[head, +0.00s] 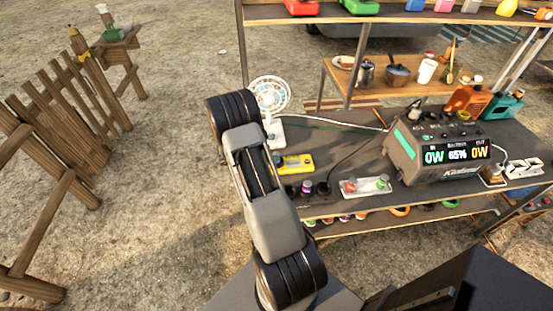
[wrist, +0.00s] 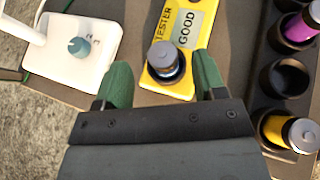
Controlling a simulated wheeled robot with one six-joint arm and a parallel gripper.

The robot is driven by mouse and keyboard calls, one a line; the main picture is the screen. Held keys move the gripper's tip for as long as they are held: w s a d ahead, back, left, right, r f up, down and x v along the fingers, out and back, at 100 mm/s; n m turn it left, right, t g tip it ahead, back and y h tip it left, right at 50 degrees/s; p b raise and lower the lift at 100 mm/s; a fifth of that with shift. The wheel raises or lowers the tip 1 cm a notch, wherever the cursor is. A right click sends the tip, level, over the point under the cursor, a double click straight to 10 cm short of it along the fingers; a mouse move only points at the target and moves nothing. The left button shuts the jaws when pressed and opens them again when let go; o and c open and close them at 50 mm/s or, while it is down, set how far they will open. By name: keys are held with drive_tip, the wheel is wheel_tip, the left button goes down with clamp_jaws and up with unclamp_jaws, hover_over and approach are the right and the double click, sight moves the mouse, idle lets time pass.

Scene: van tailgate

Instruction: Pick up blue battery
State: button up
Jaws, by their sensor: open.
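The blue battery (wrist: 164,62) stands upright in the round socket of the yellow tester (wrist: 190,20), its silver top facing the wrist camera. The tester's display reads GOOD. My gripper (wrist: 164,80) is open, with one green finger on each side of the battery's socket end and nothing held. I cannot tell how deep the fingertips reach beside the battery. In the head view, the tester (head: 297,164) lies on the bench just right of my arm. My gripper does not show there, and I cannot make out the battery.
To the right in the wrist view, a black holder has a purple battery (wrist: 300,27), an empty cup (wrist: 290,78) and a yellow battery (wrist: 287,130). A white fan base (wrist: 85,45) is at left. A power station (head: 440,145) and a tray (head: 366,187) stand farther right.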

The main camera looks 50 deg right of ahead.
sight(276, 154)
drive_tip(key=shift+p+x, duration=0.7)
drive_tip(key=shift+x, duration=2)
drive_tip(key=shift+s+r, duration=0.1)
drive_tip(key=shift+c, duration=0.2)
drive_tip(key=c, duration=1.1)
